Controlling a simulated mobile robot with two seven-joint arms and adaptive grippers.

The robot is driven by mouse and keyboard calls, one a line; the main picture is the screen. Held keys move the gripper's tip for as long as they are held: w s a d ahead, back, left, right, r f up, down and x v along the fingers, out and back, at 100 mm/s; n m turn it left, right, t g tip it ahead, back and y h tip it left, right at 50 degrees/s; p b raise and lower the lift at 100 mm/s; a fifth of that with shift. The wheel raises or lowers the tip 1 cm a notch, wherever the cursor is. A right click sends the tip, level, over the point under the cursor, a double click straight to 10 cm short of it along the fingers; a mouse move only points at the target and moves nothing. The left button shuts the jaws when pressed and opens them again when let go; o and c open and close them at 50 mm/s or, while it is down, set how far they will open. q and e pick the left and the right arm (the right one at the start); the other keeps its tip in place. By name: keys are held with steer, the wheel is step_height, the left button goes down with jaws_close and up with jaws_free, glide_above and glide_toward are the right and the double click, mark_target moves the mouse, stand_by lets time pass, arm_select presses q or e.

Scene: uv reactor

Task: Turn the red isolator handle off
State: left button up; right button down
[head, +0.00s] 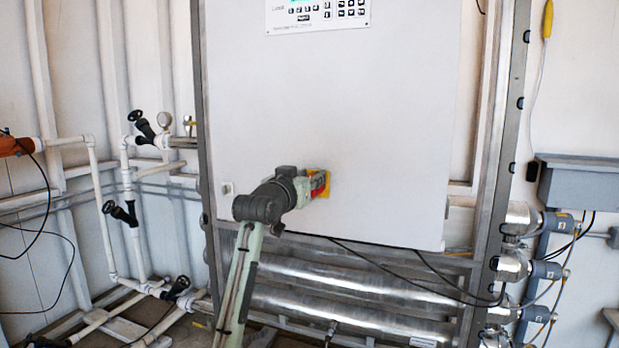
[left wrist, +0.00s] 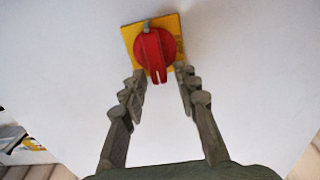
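The red isolator handle (left wrist: 155,55) is a round red knob on a square yellow plate (left wrist: 130,36), fixed to the white cabinet door. Its grip bar stands close to vertical in the left wrist view. In the head view the handle (head: 318,184) and yellow plate (head: 325,174) are partly hidden behind my left gripper (head: 310,187). In the left wrist view my left gripper (left wrist: 160,84) is open, its two fingers apart just below the knob, one on each side of the grip bar's lower end. I cannot tell whether either finger touches it. My right gripper is not in view.
The white cabinet door (head: 390,110) carries a control panel (head: 318,14) at its top. White pipes with black valves (head: 120,212) stand at the left. Shiny metal tubes (head: 350,308) and dark cables run below the door. A grey box (head: 578,184) is at the right.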

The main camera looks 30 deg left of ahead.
arm_select(q)
jaws_close()
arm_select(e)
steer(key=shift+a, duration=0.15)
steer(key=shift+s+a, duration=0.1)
arm_select(q)
steer(key=a+f+n, duration=0.1)
steer(key=n, duration=1.1)
steer(key=a+f+n, duration=0.1)
steer(key=n, duration=0.4)
steer(key=shift+s+a+f+n, duration=0.3)
steer(key=shift+f+n, duration=0.05)
steer(key=shift+n, duration=0.05)
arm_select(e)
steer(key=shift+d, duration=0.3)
